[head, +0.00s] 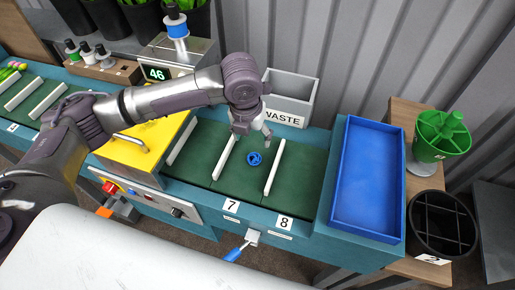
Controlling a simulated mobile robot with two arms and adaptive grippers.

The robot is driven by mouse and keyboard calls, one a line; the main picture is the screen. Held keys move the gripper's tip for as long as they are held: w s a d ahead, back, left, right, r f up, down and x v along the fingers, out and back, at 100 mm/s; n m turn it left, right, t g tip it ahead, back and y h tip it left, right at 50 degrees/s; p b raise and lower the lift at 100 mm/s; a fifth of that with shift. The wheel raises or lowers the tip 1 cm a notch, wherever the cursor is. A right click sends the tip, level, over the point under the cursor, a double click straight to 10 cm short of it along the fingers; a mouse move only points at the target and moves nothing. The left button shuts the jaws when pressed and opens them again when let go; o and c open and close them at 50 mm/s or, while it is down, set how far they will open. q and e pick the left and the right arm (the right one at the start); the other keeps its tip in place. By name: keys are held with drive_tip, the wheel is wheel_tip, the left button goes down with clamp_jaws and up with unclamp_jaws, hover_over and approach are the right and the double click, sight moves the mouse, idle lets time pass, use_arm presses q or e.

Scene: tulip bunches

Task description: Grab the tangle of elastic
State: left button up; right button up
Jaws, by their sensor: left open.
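The tangle of elastic (254,158) is a small blue coil of loops. Whether a finger touches the tangle is too small to tell. My right gripper is not in view.
A grey WASTE bin (290,97) stands right behind the gripper. White dividers (274,168) rise from the belt on both sides of the tangle. A yellow cover (146,143) is at left.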

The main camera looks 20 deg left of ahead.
use_arm(q)
drive_tip(key=a, duration=0.1)
hover_over(254, 156)
drive_tip(key=shift+m, duration=0.3)
drive_tip(key=f, duration=0.7)
drive_tip(key=shift+s+a+p, duration=0.3)
drive_tip(key=shift+p, duration=0.05)
drive_tip(key=shift+d+f, duration=0.1)
drive_tip(key=shift+f, duration=0.45)
drive_tip(key=f, duration=0.1)
drive_tip(key=f+p, duration=0.1)
drive_tip(key=f, duration=0.1)
drive_tip(key=shift+w+d+f, duration=0.15)
drive_tip(key=shift+w+f, duration=0.05)
drive_tip(key=shift+f, duration=0.65)
drive_tip(key=shift+w, duration=0.1)
drive_tip(key=c, duration=1)
drive_tip(key=shift+c, duration=0.2)
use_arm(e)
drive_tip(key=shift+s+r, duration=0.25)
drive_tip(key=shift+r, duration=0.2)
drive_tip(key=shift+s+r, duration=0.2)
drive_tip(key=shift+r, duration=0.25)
use_arm(q)
drive_tip(key=shift+r, duration=0.2)
